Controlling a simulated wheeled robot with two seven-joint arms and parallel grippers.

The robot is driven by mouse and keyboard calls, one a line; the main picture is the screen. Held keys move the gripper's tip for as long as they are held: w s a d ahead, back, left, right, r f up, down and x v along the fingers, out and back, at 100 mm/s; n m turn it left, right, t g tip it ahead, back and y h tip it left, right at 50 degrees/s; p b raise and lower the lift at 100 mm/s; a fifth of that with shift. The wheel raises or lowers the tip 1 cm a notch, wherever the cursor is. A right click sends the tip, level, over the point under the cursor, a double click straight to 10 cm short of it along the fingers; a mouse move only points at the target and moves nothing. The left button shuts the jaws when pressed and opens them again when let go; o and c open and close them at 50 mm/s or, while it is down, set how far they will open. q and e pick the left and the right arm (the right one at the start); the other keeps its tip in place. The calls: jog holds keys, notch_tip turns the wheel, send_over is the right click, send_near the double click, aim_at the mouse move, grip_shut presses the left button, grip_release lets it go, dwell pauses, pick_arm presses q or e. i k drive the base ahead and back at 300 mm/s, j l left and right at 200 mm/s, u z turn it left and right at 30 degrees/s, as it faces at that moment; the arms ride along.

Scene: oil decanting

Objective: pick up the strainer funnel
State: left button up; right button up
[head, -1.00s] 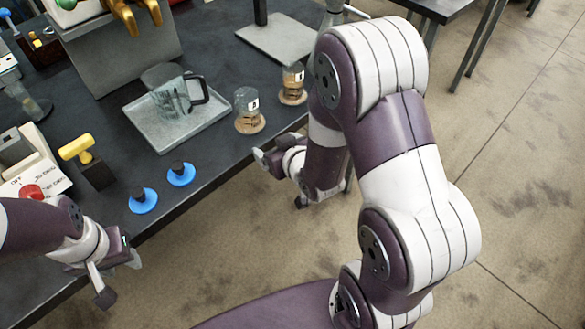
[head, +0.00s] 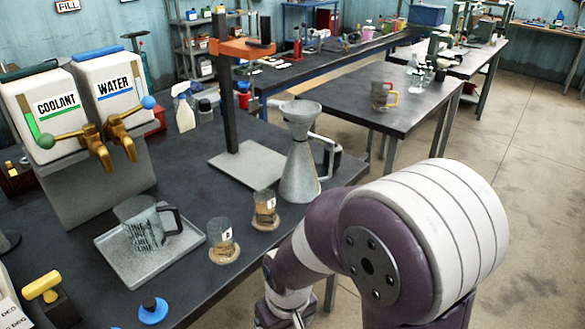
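A grey, wide-mouthed funnel (head: 301,111) sits at the top of a conical metal can (head: 299,172) with a handle, at the right part of the near table. I cannot tell whether the funnel is a separate piece or has a strainer inside. My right gripper (head: 272,288) is at the bottom of the head view, in front of the table edge, below and nearer than the can and apart from it. Its fingers are partly hidden and hard to make out. My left gripper is out of view.
A metal tray (head: 192,240) holds a glass jug (head: 141,222). Two small jars (head: 221,233) (head: 264,207) stand on coasters between tray and can. An orange-topped stand (head: 231,100) rises behind the can. Coolant (head: 48,108) and water (head: 115,84) dispensers stand at left.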

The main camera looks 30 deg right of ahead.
aim_at(292, 120)
jog(key=z, duration=1.3)
jog(key=i+l+u, duration=0.1)
jog(key=i+l, duration=0.05)
